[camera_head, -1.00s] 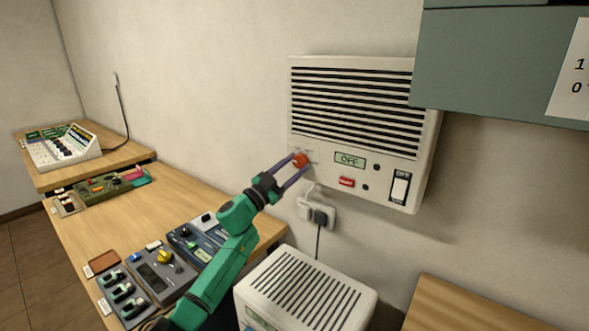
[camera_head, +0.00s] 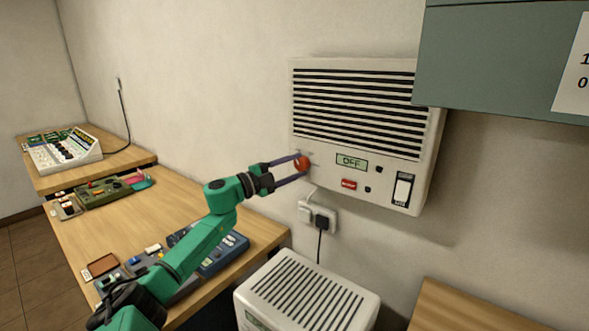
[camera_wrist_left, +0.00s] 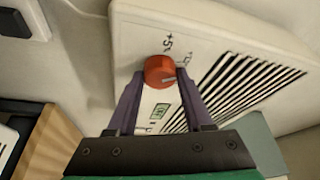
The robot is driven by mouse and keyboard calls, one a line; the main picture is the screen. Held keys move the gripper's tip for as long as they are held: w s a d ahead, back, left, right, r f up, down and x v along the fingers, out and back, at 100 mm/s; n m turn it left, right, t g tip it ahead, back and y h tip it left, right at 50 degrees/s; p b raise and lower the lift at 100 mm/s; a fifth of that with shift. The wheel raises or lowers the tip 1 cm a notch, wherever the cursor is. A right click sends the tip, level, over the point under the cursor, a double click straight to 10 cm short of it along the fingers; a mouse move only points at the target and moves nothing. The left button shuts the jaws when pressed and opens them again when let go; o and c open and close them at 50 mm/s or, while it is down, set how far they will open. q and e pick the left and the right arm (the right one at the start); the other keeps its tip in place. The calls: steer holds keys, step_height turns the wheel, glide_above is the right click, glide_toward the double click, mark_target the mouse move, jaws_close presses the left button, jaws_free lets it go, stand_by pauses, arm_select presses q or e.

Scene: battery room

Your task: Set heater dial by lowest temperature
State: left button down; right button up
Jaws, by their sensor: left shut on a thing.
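The wall heater (camera_head: 355,115) is a white box with black slats, and its small display (camera_head: 352,162) reads OFF. A red-orange dial (camera_head: 302,163) is at its lower left; the dial also shows in the left wrist view (camera_wrist_left: 159,71), with a pale pointer mark and printed scale marks beside it. My left gripper (camera_head: 300,165) is shut on the dial, one purple finger on each side; the fingers also show in the left wrist view (camera_wrist_left: 160,85). A red button (camera_head: 348,184) and a white rocker switch (camera_head: 402,189) sit on the heater's lower front. My right gripper is not in view.
A plugged socket (camera_head: 317,216) is below the heater. A white slatted unit (camera_head: 305,292) stands beneath it. A grey-green cabinet (camera_head: 490,65) overhangs at upper right. A wooden bench (camera_head: 140,225) with several control panels is at left.

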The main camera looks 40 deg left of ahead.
arm_select(q)
steer(key=shift+f, duration=0.1)
stand_by(0.5)
steer(key=shift+c, duration=1.5)
jaws_free()
steer(key=shift+s+d, duration=0.1)
steer(key=shift+s+a+f, duration=0.15)
steer(key=shift+s+a, duration=0.05)
steer(key=shift+s, duration=0.25)
steer(key=b+v, duration=0.2)
steer(key=v, duration=1.1)
steer(key=shift+s+r+b, duration=0.25)
steer(key=shift+s+b, duration=0.05)
steer(key=shift+b, duration=0.05)
steer(key=shift+a, duration=0.1)
